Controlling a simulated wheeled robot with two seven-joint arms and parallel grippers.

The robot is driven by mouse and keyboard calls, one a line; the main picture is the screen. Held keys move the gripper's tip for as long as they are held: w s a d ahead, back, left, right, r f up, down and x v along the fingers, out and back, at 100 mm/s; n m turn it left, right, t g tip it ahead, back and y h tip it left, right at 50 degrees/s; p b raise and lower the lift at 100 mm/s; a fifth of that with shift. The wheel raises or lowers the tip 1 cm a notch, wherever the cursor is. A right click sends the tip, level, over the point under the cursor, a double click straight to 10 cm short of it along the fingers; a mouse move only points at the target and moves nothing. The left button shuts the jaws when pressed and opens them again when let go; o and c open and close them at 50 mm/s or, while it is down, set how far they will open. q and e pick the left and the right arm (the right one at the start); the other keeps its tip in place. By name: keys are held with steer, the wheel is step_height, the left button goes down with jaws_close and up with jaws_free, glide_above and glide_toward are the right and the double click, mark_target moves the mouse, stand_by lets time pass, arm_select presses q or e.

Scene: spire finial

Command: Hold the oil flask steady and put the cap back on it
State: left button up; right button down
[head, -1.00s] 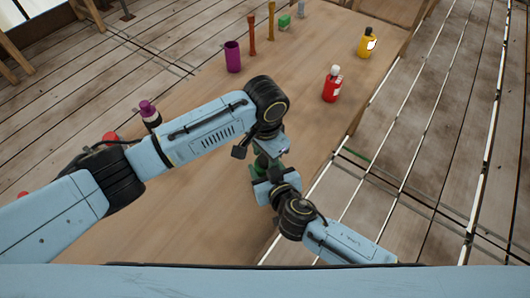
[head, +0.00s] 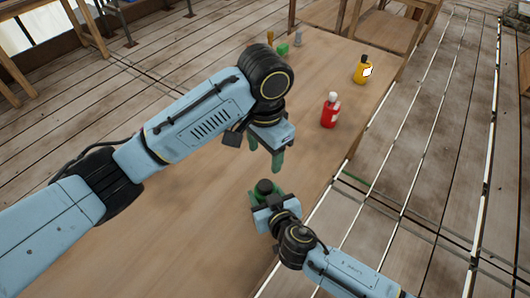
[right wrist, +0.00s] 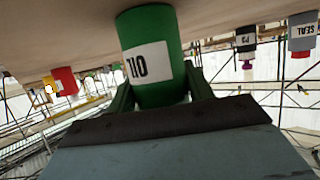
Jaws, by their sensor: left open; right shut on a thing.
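The oil flask (right wrist: 150,70) is a green cylinder with a white label, standing on the table in the right wrist view, where the picture is upside down. My right gripper (right wrist: 155,95) is shut on its body. Its top end is hidden there.
A red bottle (head: 330,111) and a yellow bottle (head: 363,70) stand near the wooden table's (head: 215,225) right edge. My left arm covers much of the table's middle. The near table is clear.

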steer(key=c, duration=0.5)
jaws_free()
steer(key=shift+s, duration=0.15)
steer(key=v, duration=1.3)
steer(key=shift+s+d, duration=0.1)
